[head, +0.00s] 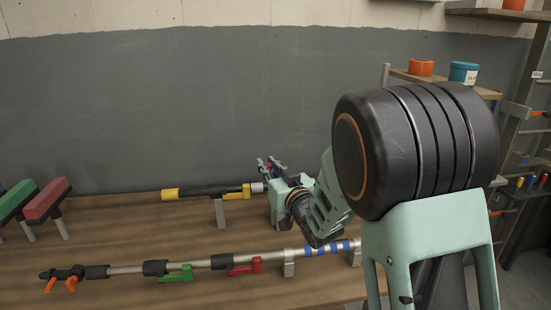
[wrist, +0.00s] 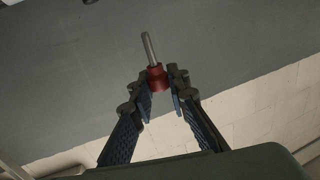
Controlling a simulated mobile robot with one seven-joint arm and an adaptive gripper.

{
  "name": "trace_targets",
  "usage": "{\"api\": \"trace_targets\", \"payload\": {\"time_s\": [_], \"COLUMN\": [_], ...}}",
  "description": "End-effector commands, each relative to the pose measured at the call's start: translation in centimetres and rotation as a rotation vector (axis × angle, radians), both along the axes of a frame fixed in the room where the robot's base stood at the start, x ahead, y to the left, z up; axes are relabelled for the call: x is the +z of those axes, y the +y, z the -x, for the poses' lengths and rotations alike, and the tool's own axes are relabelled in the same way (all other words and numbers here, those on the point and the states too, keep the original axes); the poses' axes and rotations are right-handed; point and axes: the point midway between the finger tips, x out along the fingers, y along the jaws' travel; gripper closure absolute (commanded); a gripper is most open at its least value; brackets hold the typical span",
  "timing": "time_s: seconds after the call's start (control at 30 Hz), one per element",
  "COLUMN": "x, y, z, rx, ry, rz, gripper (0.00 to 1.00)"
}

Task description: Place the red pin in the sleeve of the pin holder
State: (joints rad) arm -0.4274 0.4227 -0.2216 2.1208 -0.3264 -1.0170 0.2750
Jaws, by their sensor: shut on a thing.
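The red pin has a red head (wrist: 158,78) and a bare metal shank (wrist: 150,47) in the wrist view. My gripper (wrist: 160,82) is shut on its red head, one finger on each side, and the shank points away from the fingers. In the head view my gripper (head: 268,165) is above the bench, near the far end of a black tool with a yellow tip. The pin is too small there to make out surely. I cannot pick out the pin holder or its sleeve with certainty; my arm hides part of the bench.
The black tool (head: 205,189) and a long pole (head: 130,268) with green and red levers lie on supports on the wooden bench (head: 130,235). Red and green blocks (head: 48,198) stand at left. Racks and shelves (head: 443,84) with small coloured items (head: 530,183) are at right.

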Motion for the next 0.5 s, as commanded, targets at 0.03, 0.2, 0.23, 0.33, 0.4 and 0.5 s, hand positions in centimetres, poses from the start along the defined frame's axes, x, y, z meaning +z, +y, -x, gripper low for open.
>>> {"api": "trace_targets", "payload": {"time_s": [0.03,0.2,0.23,0.33,0.4,0.5], "x": [-0.2,-1.5,-1.8,-2.5,-2.9,-3.3], "y": [-1.3,-8.5,-10.0,-14.5,-17.2,-20.1], "z": [0.0,0.8,1.1,2.3,3.2,4.3], "rx": [-0.026,-0.177,-0.209,-0.31,-0.374,-0.443], "ry": [0.006,0.013,0.011,0.01,0.008,0.005], "rz": [-0.002,-0.02,-0.021,-0.02,-0.015,-0.006], "gripper": [1.0,1.0,1.0,1.0,1.0,1.0]}}
